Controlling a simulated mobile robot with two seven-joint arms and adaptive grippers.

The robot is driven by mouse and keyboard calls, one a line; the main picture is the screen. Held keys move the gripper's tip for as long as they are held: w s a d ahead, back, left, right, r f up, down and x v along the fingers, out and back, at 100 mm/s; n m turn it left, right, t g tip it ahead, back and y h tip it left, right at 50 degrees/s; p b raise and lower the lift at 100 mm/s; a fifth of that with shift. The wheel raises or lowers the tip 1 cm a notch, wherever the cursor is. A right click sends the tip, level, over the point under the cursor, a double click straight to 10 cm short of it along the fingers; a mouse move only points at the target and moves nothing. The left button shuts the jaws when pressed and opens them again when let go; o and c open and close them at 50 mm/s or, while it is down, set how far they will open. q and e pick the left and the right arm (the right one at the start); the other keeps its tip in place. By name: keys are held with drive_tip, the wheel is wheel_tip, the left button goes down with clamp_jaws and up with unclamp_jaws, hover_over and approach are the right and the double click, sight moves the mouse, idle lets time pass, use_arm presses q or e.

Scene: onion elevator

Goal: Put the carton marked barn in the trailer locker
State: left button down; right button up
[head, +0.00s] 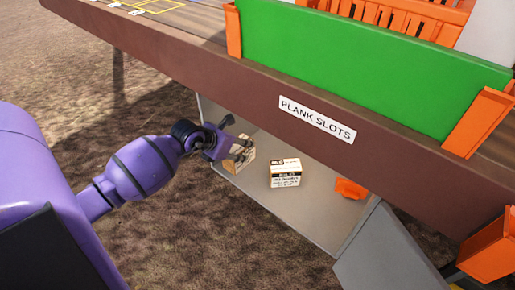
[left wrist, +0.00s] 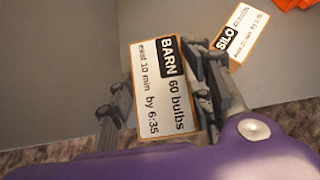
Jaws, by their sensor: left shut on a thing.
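The carton marked BARN (left wrist: 160,90) is between the fingers of my left gripper (left wrist: 155,108) in the left wrist view. Its label also reads "60 bulbs" and "by 6:35". In the head view my left gripper (head: 240,147) is shut on this carton (head: 236,160) at the left side of the open grey locker (head: 318,215) under the trailer deck. The gripper partly hides the carton, and I cannot tell whether it touches the locker floor. My right gripper is in neither view.
A second carton, marked SILO (left wrist: 238,32), stands inside the locker, right of the held one; it also shows in the head view (head: 286,173). An orange object (head: 349,188) lies farther right. The deck edge marked PLANK SLOTS (head: 316,119) overhangs the locker. A grey panel (head: 385,255) is at front right.

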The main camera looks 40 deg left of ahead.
use_arm(q)
drive_tip(key=w, duration=0.8)
drive_tip(key=f, duration=0.2)
drive_tip(key=f+b, duration=0.1)
drive_tip(key=f, duration=0.1)
drive_tip(key=f+b, duration=0.1)
drive_tip(key=f, duration=0.2)
drive_tip(key=shift+w+d, duration=0.25)
drive_tip(key=shift+d, duration=0.1)
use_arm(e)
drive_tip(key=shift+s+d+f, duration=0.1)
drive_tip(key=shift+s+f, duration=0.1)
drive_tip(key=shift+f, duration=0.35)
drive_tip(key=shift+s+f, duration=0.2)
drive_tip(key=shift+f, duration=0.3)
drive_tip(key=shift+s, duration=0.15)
use_arm(q)
drive_tip(key=c, duration=0.9)
unclamp_jaws()
drive_tip(key=shift+f, duration=0.15)
